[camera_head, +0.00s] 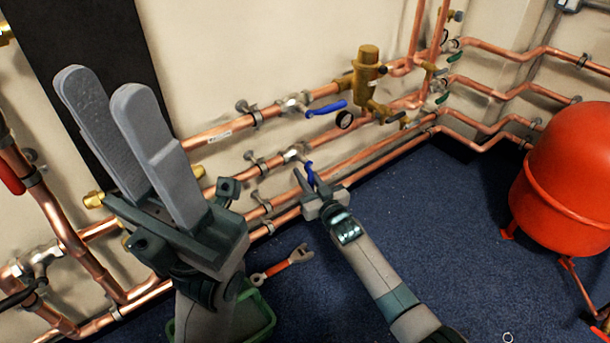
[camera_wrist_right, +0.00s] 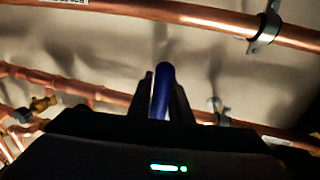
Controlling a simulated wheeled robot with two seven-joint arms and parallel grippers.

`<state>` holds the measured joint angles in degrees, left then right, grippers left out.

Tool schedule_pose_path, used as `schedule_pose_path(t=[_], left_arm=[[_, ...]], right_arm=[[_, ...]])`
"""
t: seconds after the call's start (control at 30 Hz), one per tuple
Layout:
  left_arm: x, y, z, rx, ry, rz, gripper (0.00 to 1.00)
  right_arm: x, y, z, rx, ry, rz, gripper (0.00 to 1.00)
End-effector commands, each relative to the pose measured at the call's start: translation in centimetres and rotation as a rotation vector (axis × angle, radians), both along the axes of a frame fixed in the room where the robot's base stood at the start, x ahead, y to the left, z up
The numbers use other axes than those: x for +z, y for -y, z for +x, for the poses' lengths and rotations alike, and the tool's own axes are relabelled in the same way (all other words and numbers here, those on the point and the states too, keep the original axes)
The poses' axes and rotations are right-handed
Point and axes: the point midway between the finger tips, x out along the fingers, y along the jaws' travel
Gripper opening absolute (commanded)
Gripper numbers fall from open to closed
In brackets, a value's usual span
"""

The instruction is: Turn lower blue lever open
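The lower blue lever (camera_head: 309,170) hangs from a valve (camera_head: 294,153) on the middle copper pipe in the head view. My right gripper (camera_head: 308,176) is at this lever, its fingers apart on either side of it. In the right wrist view the lever (camera_wrist_right: 161,90) stands upright between the two dark fingers (camera_wrist_right: 164,85); whether both touch it is hard to tell.
A red tank (camera_head: 568,170) stands at the right on blue carpet (camera_head: 420,200). A wrench with a red handle (camera_head: 285,264) lies on the floor beside a green bin (camera_head: 262,315). Copper pipes run along the wall behind my right gripper. The middle floor is clear.

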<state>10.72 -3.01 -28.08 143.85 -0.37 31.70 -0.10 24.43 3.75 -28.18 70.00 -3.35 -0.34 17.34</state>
Motion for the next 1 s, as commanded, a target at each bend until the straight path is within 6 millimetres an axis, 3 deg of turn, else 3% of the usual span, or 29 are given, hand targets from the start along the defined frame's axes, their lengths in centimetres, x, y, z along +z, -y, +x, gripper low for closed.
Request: schedule_pose_path(t=[0.07,0.57,1.0], left_arm=[[0.0,0.0,0.0,0.000,0.000,0.000,0.33],[0.0,-0.1,0.0,0.002,-0.003,-0.001,0.33],[-0.2,-0.2,0.2,0.008,-0.009,0.000,0.33]], right_arm=[[0.0,0.0,0.0,0.000,0.000,0.000,0.00],[0.1,0.4,0.2,0.000,0.037,-0.050,0.00],[0.6,1.8,1.3,0.000,0.208,-0.286,0.00]])
